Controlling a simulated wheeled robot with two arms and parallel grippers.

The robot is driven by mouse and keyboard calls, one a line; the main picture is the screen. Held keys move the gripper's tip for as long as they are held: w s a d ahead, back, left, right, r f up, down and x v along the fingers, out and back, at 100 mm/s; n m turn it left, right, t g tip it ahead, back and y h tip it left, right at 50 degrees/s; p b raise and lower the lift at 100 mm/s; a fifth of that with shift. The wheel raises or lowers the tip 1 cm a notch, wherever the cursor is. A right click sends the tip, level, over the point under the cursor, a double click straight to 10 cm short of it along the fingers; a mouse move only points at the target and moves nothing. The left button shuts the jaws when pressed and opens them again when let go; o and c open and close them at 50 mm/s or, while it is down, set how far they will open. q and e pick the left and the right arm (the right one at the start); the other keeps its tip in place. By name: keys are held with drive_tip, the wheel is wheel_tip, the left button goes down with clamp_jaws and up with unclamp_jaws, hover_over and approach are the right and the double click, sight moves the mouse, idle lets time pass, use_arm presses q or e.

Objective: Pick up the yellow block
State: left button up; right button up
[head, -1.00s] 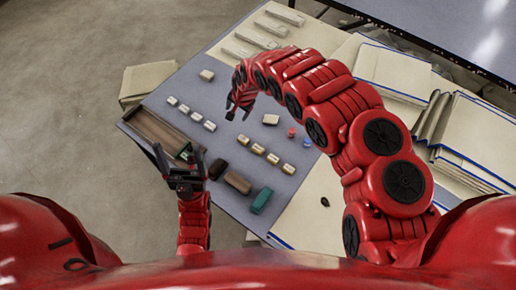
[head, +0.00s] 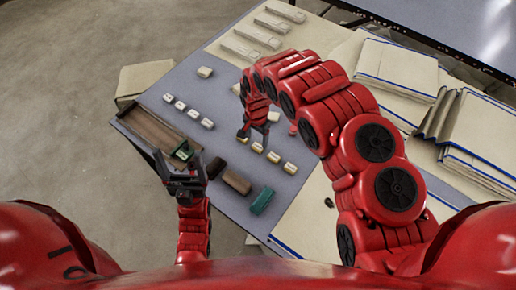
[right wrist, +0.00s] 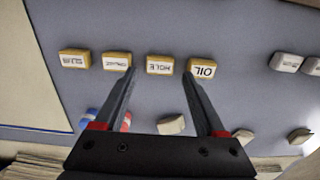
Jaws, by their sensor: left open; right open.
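Several small yellow blocks with pale, lettered tops lie in a slanting row on the grey table; one (head: 290,168) is at the row's near end in the head view. The right wrist view shows four-sided ones side by side, including a middle block (right wrist: 160,65) and the end block (right wrist: 201,68). My right gripper (head: 255,140) is open and empty, over the far part of this row. In the right wrist view its fingertips (right wrist: 160,74) sit on either side of the middle block's image; contact cannot be told. My left gripper (head: 180,165) is open beside the wooden tray.
The wooden tray (head: 150,130) holds a green item (head: 184,150). A row of white blocks (head: 181,106) lies left of the yellow row. Brown (head: 237,181) and teal (head: 262,200) blocks lie near the front. Folded cloths (head: 395,68) are stacked at right.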

sight(258, 147)
drive_tip(key=shift+s+f, duration=0.15)
drive_tip(key=shift+f, duration=0.25)
drive_tip(key=shift+w+f+p, duration=0.2)
drive_tip(key=shift+f+p, duration=0.15)
drive_tip(key=shift+w+d+f+p, duration=0.1)
drive_tip(key=shift+f+p, duration=0.1)
drive_tip(key=shift+f, duration=0.45)
drive_tip(key=shift+w+d+f+p, duration=0.1)
drive_tip(key=shift+w+f+p, duration=0.1)
drive_tip(key=shift+f, duration=0.45)
drive_tip(key=shift+w+f+p, duration=0.1)
drive_tip(key=shift+f+p, duration=0.1)
drive_tip(key=shift+f, duration=0.45)
drive_tip(key=shift+s+f, duration=0.1)
drive_tip(key=shift+f, duration=0.15)
drive_tip(key=c, duration=1.1)
